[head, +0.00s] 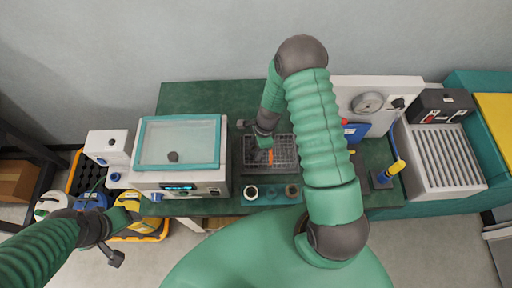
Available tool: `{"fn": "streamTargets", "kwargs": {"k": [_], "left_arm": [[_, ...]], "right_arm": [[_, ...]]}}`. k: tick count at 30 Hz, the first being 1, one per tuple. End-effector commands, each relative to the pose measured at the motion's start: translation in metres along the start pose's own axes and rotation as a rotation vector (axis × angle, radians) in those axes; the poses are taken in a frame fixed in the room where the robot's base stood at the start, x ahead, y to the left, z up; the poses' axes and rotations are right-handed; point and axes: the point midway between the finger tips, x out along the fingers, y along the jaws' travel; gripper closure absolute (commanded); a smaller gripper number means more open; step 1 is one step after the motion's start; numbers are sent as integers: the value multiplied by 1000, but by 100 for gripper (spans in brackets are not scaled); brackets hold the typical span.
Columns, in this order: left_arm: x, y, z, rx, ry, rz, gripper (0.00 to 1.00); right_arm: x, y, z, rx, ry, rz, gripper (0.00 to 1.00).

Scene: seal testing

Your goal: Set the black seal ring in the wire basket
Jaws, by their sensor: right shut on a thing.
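The wire basket (287,143) sits on the green bench top in the middle of the head view. My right gripper (262,154) points down over the left part of the basket. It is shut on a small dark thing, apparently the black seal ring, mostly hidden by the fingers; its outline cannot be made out. A small orange patch shows beside the fingertips. I cannot tell whether the held thing touches the basket. My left gripper (116,258) is at the lower left, away from the bench; its jaw opening is unclear.
A water bath (180,120) with a teal rim stands left of the basket, with a small dark object inside. A gauge panel (368,103) and a ribbed tray (445,160) stand to the right.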

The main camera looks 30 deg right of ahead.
Motion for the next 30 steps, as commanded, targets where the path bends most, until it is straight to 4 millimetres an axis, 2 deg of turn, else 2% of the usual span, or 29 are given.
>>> {"fn": "streamTargets", "kwargs": {"k": [25, 26, 30], "left_arm": [[8, 0, 2, 0, 0, 0, 30], [8, 0, 2, 0, 0, 0, 30], [8, 0, 2, 0, 0, 0, 30]], "right_arm": [[11, 0, -2, 0, 0, 0, 97], [11, 0, -2, 0, 0, 0, 55], [11, 0, -2, 0, 0, 0, 36]]}}
